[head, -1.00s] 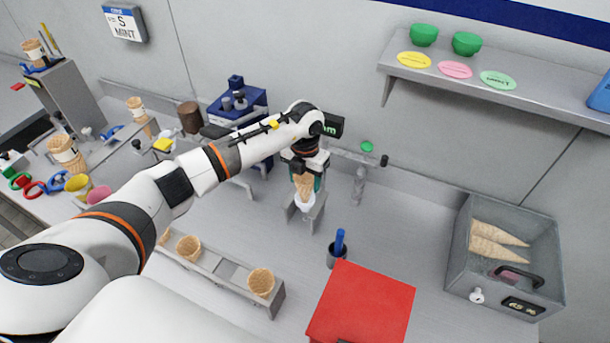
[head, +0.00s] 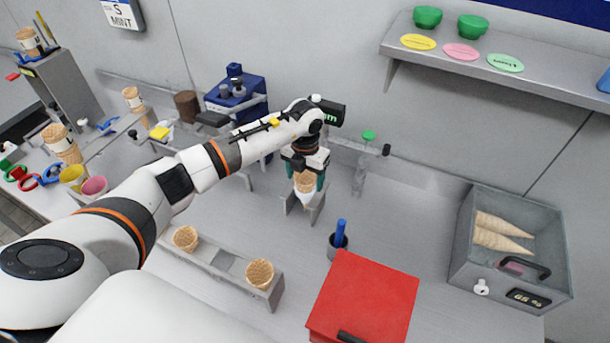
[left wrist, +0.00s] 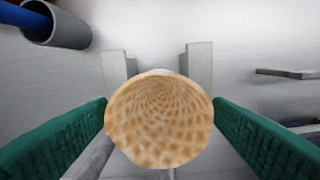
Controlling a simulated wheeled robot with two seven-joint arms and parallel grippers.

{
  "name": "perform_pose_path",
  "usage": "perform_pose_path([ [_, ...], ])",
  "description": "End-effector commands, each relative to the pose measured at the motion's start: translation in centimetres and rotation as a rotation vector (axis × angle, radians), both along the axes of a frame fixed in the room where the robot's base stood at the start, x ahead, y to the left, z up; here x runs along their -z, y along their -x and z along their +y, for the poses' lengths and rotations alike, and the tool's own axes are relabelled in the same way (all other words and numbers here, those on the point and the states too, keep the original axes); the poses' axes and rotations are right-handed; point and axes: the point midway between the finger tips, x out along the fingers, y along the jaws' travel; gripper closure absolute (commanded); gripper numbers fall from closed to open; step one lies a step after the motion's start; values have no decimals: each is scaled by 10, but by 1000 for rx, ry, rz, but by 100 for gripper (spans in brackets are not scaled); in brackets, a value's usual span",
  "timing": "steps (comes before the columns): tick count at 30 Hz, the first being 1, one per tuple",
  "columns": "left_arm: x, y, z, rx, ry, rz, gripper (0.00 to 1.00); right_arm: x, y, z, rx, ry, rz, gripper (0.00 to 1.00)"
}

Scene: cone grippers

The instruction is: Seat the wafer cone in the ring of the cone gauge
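The wafer cone (head: 305,182) stands mouth up at the cone gauge, with a white part below its tan rim. In the left wrist view the open mouth of the cone (left wrist: 160,118) faces the camera. My left gripper (head: 305,172) has one green finger on each side of the cone, and both meet its edge; it appears shut on the cone. The cone gauge (head: 318,208) is a grey stand with two uprights, which also show beyond the cone in the left wrist view (left wrist: 198,65). The ring is mostly hidden, so how deep the cone sits cannot be told. My right gripper is out of view.
A dark cup with a blue stick (head: 340,238) stands right of the gauge. A red box (head: 365,295) is in front. A grey rack (head: 225,268) holds wafer cones at the front left. A grey bin (head: 463,260) with cones stands right. The counter between is clear.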

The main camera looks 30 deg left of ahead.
Motion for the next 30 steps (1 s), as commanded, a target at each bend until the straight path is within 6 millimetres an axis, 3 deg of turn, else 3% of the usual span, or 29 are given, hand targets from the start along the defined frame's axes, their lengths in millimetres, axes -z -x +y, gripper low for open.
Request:
perform_pose_path([
  [13, -9, -1, 0, 1, 0, -3, 19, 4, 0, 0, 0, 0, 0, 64],
  [24, -81, -2, 0, 0, -1, -7, 19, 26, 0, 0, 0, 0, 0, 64],
  [30, -111, -1, 0, 1, 0, -3, 19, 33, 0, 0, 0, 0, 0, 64],
])
